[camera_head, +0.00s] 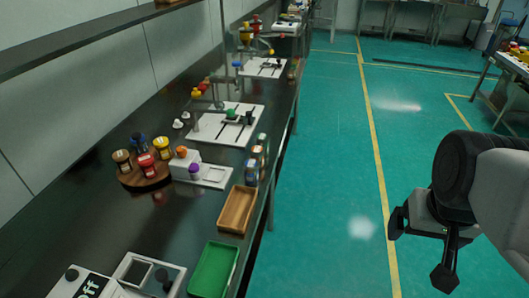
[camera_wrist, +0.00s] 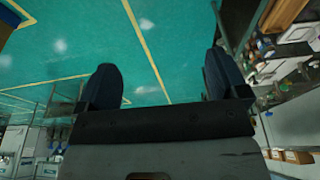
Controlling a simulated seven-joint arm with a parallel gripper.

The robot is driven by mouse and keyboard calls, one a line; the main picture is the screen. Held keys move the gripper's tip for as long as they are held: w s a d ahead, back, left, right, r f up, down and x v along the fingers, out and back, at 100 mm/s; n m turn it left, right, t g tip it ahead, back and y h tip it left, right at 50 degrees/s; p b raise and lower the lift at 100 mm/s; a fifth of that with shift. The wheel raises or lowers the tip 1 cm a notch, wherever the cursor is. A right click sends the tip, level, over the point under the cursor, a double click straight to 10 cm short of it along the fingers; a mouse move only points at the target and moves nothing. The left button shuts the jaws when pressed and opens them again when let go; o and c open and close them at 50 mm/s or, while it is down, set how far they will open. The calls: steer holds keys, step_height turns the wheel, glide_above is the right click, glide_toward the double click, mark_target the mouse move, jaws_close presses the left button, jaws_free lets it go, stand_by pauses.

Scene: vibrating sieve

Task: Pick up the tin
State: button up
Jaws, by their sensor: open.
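Several small upright containers stand in a row near the right edge of the dark bench in the head view. The nearest, a dark one with a pale label (camera_head: 251,172), looks like a tin, but it is too small to be sure. My gripper (camera_head: 420,250) hangs over the green floor at the lower right, well away from the bench. In the wrist view its two dark fingers (camera_wrist: 163,82) are wide apart, with only floor between them.
The dark bench (camera_head: 190,222) carries a wooden tray (camera_head: 238,209), a green tray (camera_head: 214,270), a round wooden stand (camera_head: 147,179) with colored-lid jars, and white devices (camera_head: 148,271). A shelf (camera_head: 70,40) overhangs its left side. The floor between bench and gripper is clear.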

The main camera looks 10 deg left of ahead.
steer(key=w+a+m, duration=0.1)
steer(key=w+a, duration=0.2)
steer(key=w, duration=0.4)
steer(key=w+a+m, duration=0.1)
steer(key=w+a, duration=0.2)
steer(key=w, duration=0.4)
steer(key=m+g, duration=0.1)
steer(key=m, duration=0.3)
glide_above(251, 163)
steer(key=shift+h, duration=0.3)
steer(key=f, duration=2.3)
steer(key=shift+s+d+f, duration=0.1)
steer(key=shift+s+f, duration=0.15)
steer(key=shift+s, duration=0.05)
steer(key=shift+w+a+f+m, duration=0.1)
steer(key=shift+a+f+m, duration=0.15)
steer(key=shift+a+m, duration=0.05)
steer(key=shift+f, duration=0.1)
steer(key=shift+w+d+f, duration=0.1)
steer(key=shift+f, duration=1.1)
